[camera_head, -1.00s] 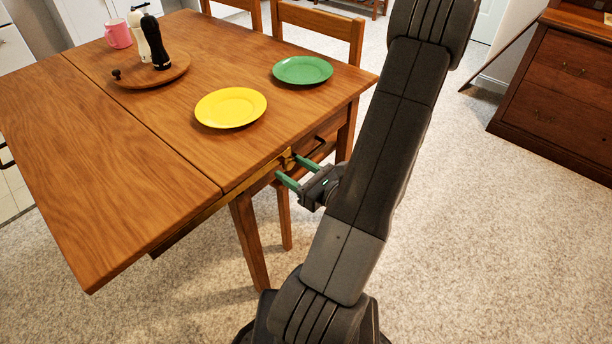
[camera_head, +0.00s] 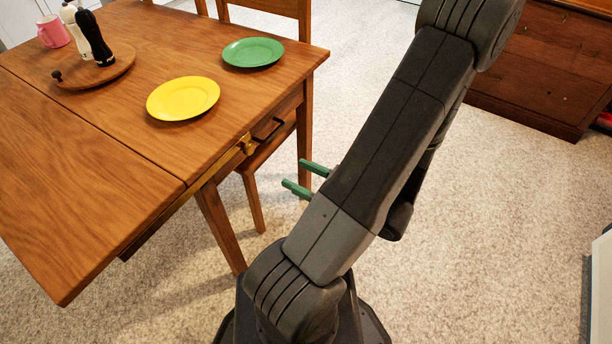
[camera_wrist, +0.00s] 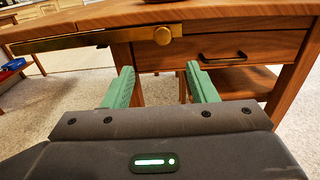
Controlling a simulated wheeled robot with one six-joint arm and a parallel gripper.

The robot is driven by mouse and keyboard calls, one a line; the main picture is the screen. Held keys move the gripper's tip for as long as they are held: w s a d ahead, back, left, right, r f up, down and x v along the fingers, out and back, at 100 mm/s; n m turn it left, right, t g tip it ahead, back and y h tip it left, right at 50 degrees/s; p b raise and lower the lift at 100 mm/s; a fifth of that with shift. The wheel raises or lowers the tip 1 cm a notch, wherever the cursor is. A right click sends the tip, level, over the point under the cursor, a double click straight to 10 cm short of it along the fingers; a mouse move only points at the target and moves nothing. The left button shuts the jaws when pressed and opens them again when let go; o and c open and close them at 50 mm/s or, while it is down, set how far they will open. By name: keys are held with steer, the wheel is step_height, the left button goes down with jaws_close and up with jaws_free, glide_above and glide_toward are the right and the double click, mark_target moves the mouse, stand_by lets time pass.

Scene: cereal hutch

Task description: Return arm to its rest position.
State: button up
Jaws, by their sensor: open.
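My gripper (camera_head: 307,177) has green fingers. In the head view it shows to the right of the wooden table, clear of its edge, partly hidden behind my own dark arm. In the wrist view my gripper (camera_wrist: 161,88) is open, with a gap between the two fingers and nothing held. Beyond the fingers the wrist view shows the table's side, with a brass knob (camera_wrist: 163,36) and a drawer (camera_wrist: 235,48) with a dark handle.
The wooden table (camera_head: 70,185) bears a yellow plate (camera_head: 183,98), a green plate (camera_head: 252,52), a round board (camera_head: 118,70) with dark and white mills, and a pink mug (camera_head: 52,32). A wooden dresser (camera_head: 540,75) stands at the back right. Carpet (camera_head: 500,210) lies open between.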

mark_target(250, 151)
steer(key=shift+s+d, duration=0.3)
steer(key=shift+d, duration=0.1)
steer(key=shift+w+a, duration=0.1)
stand_by(0.3)
steer(key=shift+b+x, duration=0.65)
steer(key=shift+x, duration=6.1)
steer(key=shift+r, duration=0.1)
